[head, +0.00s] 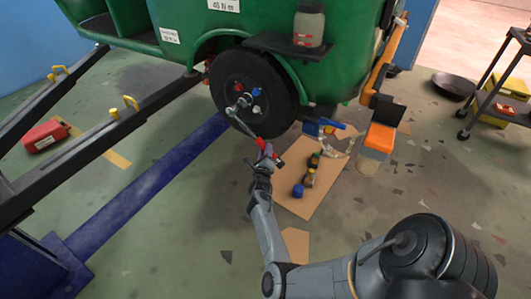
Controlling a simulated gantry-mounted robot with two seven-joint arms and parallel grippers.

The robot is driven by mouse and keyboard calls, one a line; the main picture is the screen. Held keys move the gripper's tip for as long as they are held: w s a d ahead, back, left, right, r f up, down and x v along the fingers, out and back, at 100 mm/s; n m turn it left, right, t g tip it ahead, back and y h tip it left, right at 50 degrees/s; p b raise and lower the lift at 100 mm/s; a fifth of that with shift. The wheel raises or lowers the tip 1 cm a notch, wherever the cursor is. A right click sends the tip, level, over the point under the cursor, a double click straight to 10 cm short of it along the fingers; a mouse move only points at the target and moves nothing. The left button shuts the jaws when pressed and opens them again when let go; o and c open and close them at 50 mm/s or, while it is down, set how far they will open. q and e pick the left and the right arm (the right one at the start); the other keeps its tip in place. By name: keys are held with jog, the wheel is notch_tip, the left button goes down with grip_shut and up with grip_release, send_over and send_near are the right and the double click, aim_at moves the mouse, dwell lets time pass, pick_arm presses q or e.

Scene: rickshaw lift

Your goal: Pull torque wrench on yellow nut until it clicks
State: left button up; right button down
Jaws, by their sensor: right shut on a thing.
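The black wheel (228,70) sits under the green rickshaw body (340,40). Red and blue nuts show on its hub. The silver torque wrench (244,124) runs from the hub's lower left down to my right gripper (263,153). The wrench's head covers the spot where it meets the hub, and I cannot make out the yellow nut. My right gripper is shut on the wrench's handle end, below and a little right of the wheel. A red part shows beside the fingers. My left gripper is not in view.
A cardboard sheet (320,190) with small bottles and a blue cap lies right of my right gripper. An orange-topped container (379,139) stands beyond it. A blue lift beam (150,180) crosses the floor at left. A red can (46,135) lies far left. A cart (497,90) stands far right.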

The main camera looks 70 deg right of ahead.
jog(key=shift+d+r, duration=0.15)
jog(key=shift+d, duration=0.2)
dwell(0.3)
jog(key=shift+d, duration=0.15)
dwell(0.6)
jog(key=shift+s+d, duration=0.1)
jog(key=shift+d, duration=0.2)
jog(key=shift+b, duration=0.4)
dwell(0.3)
jog(key=shift+f, duration=0.2)
jog(key=shift+w+f+m+b, duration=0.3)
jog(key=shift+w+f+b, duration=0.1)
jog(key=shift+b, duration=0.5)
jog(key=shift+r, duration=0.15)
jog(key=shift+p, duration=0.3)
